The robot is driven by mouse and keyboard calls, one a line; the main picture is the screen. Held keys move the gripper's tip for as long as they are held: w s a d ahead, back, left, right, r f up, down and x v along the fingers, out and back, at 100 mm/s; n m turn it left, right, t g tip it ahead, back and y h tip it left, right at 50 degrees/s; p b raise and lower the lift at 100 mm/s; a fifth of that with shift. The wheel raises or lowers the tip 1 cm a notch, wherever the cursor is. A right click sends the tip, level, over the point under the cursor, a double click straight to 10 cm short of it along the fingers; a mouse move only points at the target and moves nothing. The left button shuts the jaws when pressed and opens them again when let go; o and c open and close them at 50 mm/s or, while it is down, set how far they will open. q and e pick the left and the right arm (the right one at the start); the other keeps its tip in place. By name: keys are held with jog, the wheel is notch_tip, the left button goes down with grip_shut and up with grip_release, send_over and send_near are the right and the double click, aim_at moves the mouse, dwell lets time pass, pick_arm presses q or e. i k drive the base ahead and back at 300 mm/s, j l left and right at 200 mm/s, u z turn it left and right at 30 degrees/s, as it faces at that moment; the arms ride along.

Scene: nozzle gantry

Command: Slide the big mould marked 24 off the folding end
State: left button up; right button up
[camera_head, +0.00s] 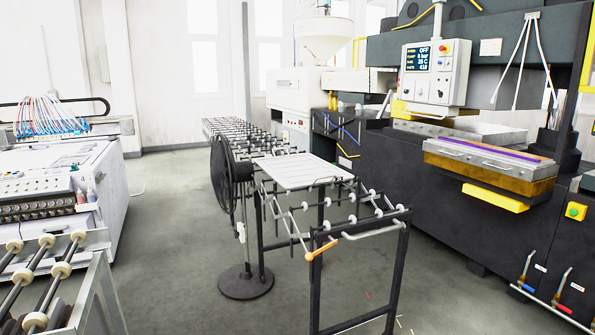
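A roller conveyor runs from the back to the middle of the head view. Its near end (348,228) has white rollers on a dark frame and an orange handle (321,249) at its front corner; I take it as the folding end. A pale slatted plate (300,171) lies flat on the conveyor just behind that end. A long block with a grey top, a purple strip and a brown-yellow body (490,166) sits at the front of the dark press on the right. I see no mark 24 on anything, so I cannot tell which is the big mould. Neither gripper is in view.
A black pedestal fan (224,172) on a round base stands left of the conveyor. The dark press (400,165) with a control panel (434,72) fills the right. Another frame with cream rollers (45,285) is at lower left. Grey floor (190,255) is open between.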

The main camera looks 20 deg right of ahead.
aim_at(300, 170)
jog(key=i+l+z, duration=0.25)
jog(key=i, duration=0.45)
jog(key=i+l+z, duration=0.1)
jog(key=i+z, duration=0.2)
jog(key=i, duration=0.4)
jog(key=i+u, duration=0.4)
jog(key=i, duration=0.25)
jog(key=i+u, duration=0.4)
jog(key=i, duration=0.25)
jog(key=i+j+z, duration=0.1)
jog(key=i+z, duration=0.2)
jog(key=i, duration=0.2)
jog(key=i+j+z, duration=0.3)
jog(key=i, duration=0.2)
jog(key=i+j+z, duration=0.15)
jog(key=z, duration=0.25)
jog(key=i+j+z, duration=0.25)
jog(key=z, duration=0.2)
jog(key=i+j+z, duration=0.4)
jog(key=j+z, duration=0.4)
jog(key=i+j+z, duration=0.15)
jog(key=j+z, duration=0.15)
jog(key=z, duration=0.15)
jog(key=j+z, duration=0.3)
jog(key=j, duration=0.2)
jog(key=j+z, duration=0.25)
jog(key=j, duration=0.3)
